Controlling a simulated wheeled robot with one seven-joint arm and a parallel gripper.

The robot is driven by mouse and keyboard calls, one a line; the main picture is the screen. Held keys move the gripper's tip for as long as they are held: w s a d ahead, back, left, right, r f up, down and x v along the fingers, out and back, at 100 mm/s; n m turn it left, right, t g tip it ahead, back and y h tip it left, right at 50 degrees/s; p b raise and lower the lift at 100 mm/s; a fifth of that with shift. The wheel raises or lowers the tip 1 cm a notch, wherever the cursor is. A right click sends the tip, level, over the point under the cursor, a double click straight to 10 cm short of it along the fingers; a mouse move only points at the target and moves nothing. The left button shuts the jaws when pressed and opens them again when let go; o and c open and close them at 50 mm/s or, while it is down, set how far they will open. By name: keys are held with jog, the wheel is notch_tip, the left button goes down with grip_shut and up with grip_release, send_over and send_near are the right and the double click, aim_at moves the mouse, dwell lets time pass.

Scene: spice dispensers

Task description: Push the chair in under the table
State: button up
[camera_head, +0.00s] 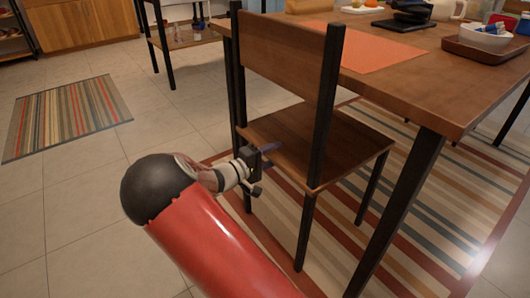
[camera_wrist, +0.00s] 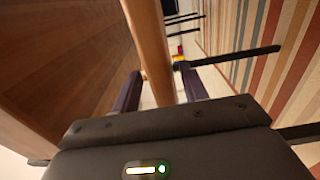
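The wooden chair with black legs (camera_head: 318,150) stands at the left side of the wooden table (camera_head: 430,85) in the head view. Its seat reaches partly below the tabletop, and its backrest (camera_head: 283,58) stands upright close to the table's edge. My gripper (camera_head: 268,149) is at the rear of the seat, below the backrest and between its two black posts. In the wrist view the fingers of my gripper (camera_wrist: 161,90) are apart, with the pale wooden seat edge (camera_wrist: 150,45) between them. Gaps show beside the edge. I cannot tell whether either finger touches it.
A black table leg (camera_head: 400,212) stands right of the chair. A striped rug (camera_head: 440,215) lies under both. An orange placemat (camera_head: 355,47), a tray (camera_head: 485,47) and dishes are on the table. Tiled floor (camera_head: 85,190) is clear at left, beside a smaller striped mat (camera_head: 66,115).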

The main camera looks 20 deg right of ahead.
jog(key=shift+a+f, duration=0.1)
jog(key=p+v, duration=0.1)
jog(key=v, duration=1.1)
jog(key=s+d+r+m+g+y+p, duration=0.3)
jog(key=s+d+r+g+y+p, duration=0.35)
jog(key=s, duration=0.45)
jog(key=s+a+r+t+y+p, duration=0.3)
jog(key=s+r+t+y+p, duration=0.2)
jog(key=s+r+y, duration=0.5)
jog(key=s+r+t, duration=0.1)
jog(key=s+r, duration=0.5)
jog(key=r, duration=0.1)
jog(key=shift+s+m+y, duration=0.3)
jog(key=shift+s+y, duration=0.05)
jog(key=shift+t, duration=0.25)
